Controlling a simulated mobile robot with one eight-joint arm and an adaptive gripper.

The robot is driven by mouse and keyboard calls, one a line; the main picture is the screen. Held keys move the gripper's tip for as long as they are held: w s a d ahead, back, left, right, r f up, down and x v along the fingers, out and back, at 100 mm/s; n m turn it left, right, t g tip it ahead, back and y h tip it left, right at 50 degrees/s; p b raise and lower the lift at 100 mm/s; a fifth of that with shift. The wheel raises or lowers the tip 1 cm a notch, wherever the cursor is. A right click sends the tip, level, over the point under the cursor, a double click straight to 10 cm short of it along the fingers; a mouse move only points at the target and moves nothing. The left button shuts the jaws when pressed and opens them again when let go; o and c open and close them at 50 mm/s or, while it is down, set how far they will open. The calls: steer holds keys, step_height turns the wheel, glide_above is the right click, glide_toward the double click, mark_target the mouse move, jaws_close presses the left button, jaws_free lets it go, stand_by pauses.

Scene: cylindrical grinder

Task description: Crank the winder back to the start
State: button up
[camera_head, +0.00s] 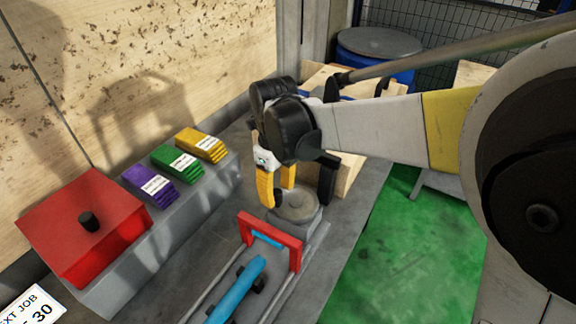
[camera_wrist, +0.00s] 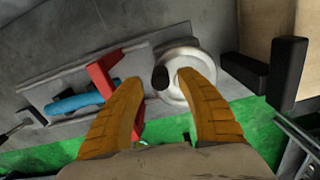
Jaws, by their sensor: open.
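In the head view the wheel (camera_head: 298,207) sits at the far end of the grey rail, just beyond the red frame. My gripper (camera_wrist: 160,83) points down over the wheel with its two yellow fingers apart. In the head view my gripper (camera_head: 276,190) is at the wheel's left side, and the knob is hidden there.
A red frame (camera_head: 271,235) and a blue cylinder (camera_head: 237,291) are on the rail close by. A black angular piece (camera_wrist: 286,72) stands right of the wheel. A red box (camera_head: 85,225) and purple, green (camera_head: 177,163) and yellow stacks line the left ledge. Green floor (camera_head: 400,250) lies right.

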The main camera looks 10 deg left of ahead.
steer(key=shift+f+b, duration=0.35)
steer(key=shift+f, duration=1.1)
jaws_close()
steer(key=shift+d+n, duration=0.1)
steer(key=shift+n, duration=0.2)
